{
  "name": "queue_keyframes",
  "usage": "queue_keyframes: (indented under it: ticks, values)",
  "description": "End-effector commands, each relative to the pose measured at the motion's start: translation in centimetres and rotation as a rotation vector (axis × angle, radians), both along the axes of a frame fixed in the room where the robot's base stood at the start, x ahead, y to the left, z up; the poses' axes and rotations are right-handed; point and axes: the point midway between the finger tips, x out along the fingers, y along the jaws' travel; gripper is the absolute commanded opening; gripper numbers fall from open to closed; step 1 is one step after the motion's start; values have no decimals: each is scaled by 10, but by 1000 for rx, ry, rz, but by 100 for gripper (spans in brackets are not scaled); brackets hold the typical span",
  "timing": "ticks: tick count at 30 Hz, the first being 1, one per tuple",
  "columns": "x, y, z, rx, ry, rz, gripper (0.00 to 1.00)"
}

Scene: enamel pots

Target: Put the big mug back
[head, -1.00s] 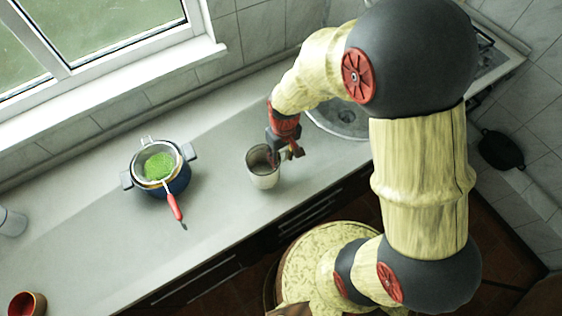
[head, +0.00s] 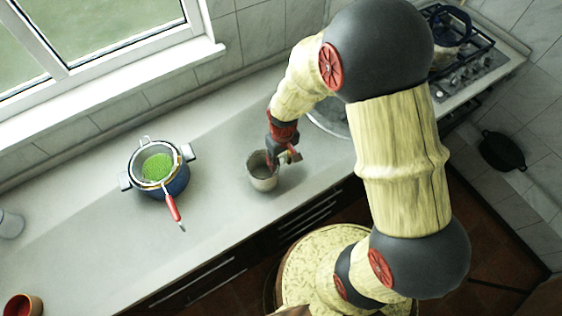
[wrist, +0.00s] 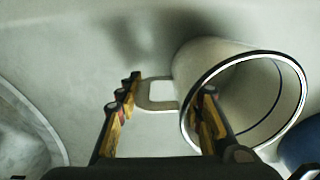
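The big mug (head: 262,180) is pale with a dark rim and stands on the counter at the middle of the head view. In the wrist view the mug (wrist: 200,62) shows its open mouth, and its squared handle (wrist: 158,80) points left. My gripper (head: 284,157) is at the mug's right side in the head view. In the wrist view my gripper (wrist: 170,88) is open, its fingers apart on either side of the handle. The right finger overlaps the mug's mouth; whether it touches the wall I cannot tell.
A dark blue pot (head: 177,185) with a strainer of green bits (head: 157,168) stands left of the mug, its red handle pointing at the front edge. A sink (head: 328,118) and stove (head: 462,62) lie right. An orange-brown pot (head: 22,306) is at lower left. Counter between is clear.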

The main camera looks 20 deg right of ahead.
Motion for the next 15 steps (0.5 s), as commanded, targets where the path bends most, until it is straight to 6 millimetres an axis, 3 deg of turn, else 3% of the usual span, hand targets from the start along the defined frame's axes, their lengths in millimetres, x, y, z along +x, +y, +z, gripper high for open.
queue_keyframes:
  ticks: [7,15]
  values:
    - [0,0,0,0,0,0,53]
    - [0,0,1,0,0,0,54]
